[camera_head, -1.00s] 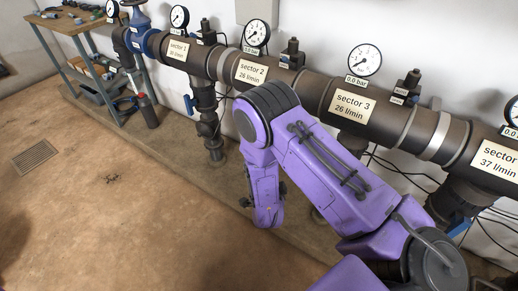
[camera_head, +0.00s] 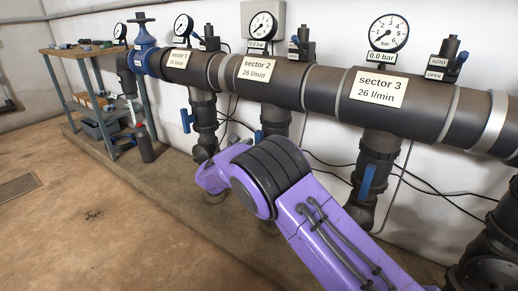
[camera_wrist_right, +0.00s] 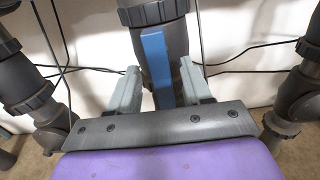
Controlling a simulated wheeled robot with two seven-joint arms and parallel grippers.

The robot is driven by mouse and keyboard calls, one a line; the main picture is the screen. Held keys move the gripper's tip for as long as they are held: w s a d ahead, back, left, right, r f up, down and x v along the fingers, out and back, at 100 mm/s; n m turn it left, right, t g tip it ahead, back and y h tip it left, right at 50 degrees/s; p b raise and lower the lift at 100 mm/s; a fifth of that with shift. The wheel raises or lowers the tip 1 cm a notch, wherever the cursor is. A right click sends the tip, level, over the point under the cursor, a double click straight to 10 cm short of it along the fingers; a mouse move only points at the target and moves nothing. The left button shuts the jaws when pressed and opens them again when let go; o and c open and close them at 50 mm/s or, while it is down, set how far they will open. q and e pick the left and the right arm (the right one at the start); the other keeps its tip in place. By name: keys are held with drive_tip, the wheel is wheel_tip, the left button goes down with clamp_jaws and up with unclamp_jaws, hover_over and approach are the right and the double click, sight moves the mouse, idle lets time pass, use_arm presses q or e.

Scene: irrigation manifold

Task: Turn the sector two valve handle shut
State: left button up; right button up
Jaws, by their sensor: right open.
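The sector two pipe carries a white label (camera_head: 256,69) reading 26 l/min. Its blue valve handle (camera_head: 259,136) shows only in part above my purple right arm in the head view. In the right wrist view a blue handle (camera_wrist_right: 157,66), apparently the same one, lies upright along the dark drop pipe. My right gripper (camera_wrist_right: 161,84) is open, its two grey fingers on either side of this handle. I cannot tell whether they touch it. In the head view the fingers are hidden by my arm. My left gripper is out of view.
The sector 3 handle (camera_head: 367,182) and sector 1 handle (camera_head: 186,121) hang upright on neighbouring drop pipes. Gauges line the main pipe. Thin black cables (camera_head: 320,162) run along the wall. A workbench (camera_head: 85,51) stands at the far left. The floor at the left is clear.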

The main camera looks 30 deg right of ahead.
drive_tip(key=shift+x, duration=1.5)
clamp_jaws()
